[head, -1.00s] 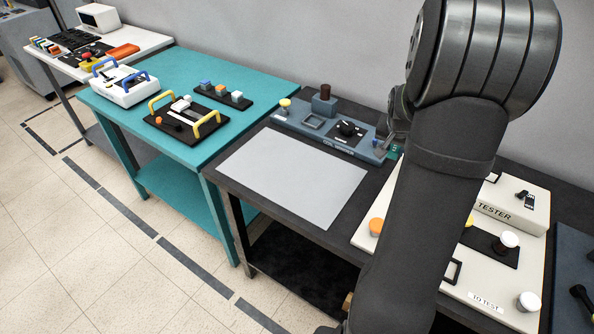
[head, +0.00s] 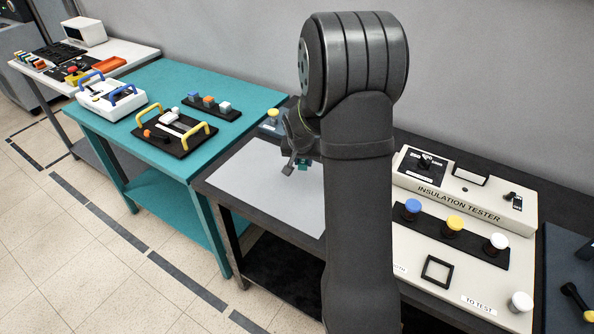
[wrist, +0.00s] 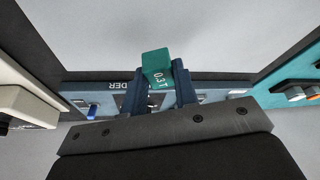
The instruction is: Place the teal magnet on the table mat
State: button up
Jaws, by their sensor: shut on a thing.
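The teal magnet, marked "0.3 T", shows clearly between the two dark blue fingers in the wrist view (wrist: 157,66). In the head view the magnet (head: 303,165) is a small teal patch under my gripper (head: 298,163), which is shut on it. The light grey table mat (head: 250,182) lies flat on the dark table, its right part hidden by my arm. The mat also fills the upper middle of the wrist view (wrist: 225,45). The magnet appears over the mat's far right part; its height above it is hard to judge.
The coil winder (head: 271,122) stands behind the mat, mostly hidden by my arm. The cream insulation tester (head: 456,207), with several coloured knobs, is to the right. A teal table (head: 172,88) with a yellow-handled black tray (head: 173,131) is to the left. The mat's visible part is clear.

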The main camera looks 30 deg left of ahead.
aim_at(298, 175)
jog(key=shift+s+a+f, duration=0.1)
jog(key=shift+a+f, duration=0.4)
jog(key=shift+a, duration=0.3)
jog(key=shift+f, duration=2)
jog(key=shift+f, duration=0.1)
jog(key=o, duration=1)
jog(key=shift+f, duration=0.1)
jog(key=shift+o, duration=0.2)
jog(key=v, duration=1.2)
